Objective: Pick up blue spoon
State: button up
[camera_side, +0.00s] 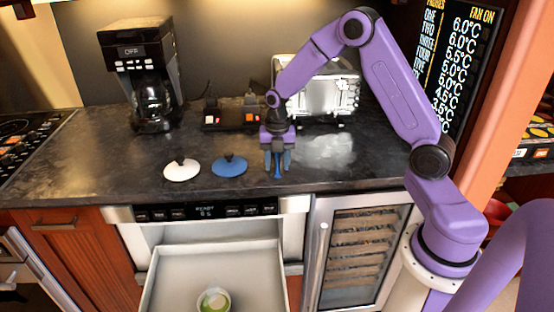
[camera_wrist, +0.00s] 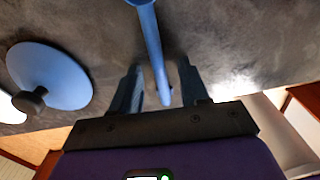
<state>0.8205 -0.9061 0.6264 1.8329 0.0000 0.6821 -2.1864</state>
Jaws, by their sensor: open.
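The blue spoon (camera_wrist: 151,45) shows in the wrist view, running from the top edge down between my fingers. In the side view its blue shape (camera_side: 278,174) shows at the fingertips, over the dark counter near its front edge. My gripper (camera_side: 278,162) points down there, with its fingers apart. In the wrist view my gripper (camera_wrist: 159,72) has one finger on each side of the spoon, with gaps showing. The spoon's upper end is cut off by the frame in the wrist view.
A blue lid (camera_side: 230,166) and a white lid (camera_side: 181,170) lie left of my gripper. Below is an open drawer (camera_side: 215,262) with a bowl (camera_side: 214,299).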

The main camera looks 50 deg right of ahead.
grip_shut()
